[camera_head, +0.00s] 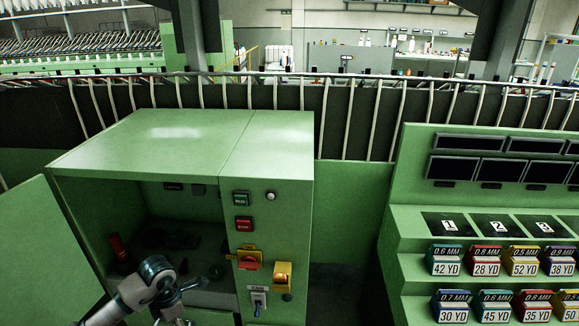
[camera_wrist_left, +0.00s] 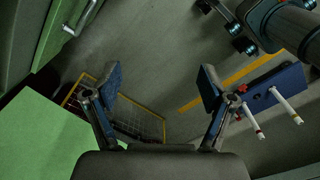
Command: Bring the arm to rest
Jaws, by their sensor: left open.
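My left arm (camera_head: 130,295) comes in at the bottom left of the head view, in front of the open green cabinet (camera_head: 180,140). In the left wrist view my left gripper (camera_wrist_left: 162,80) is open. Its two blue-padded fingers are wide apart, with nothing between them and the grey floor below. In the head view the gripper is hard to make out against the dark cabinet opening. My right gripper is in neither view.
The cabinet door (camera_head: 45,250) stands open at the left. A red cylinder (camera_head: 118,247) is inside the cabinet. The right panel bears a red button (camera_head: 244,224) and yellow-backed switches. A green rack of labelled boxes (camera_head: 445,262) stands right. A railing runs behind.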

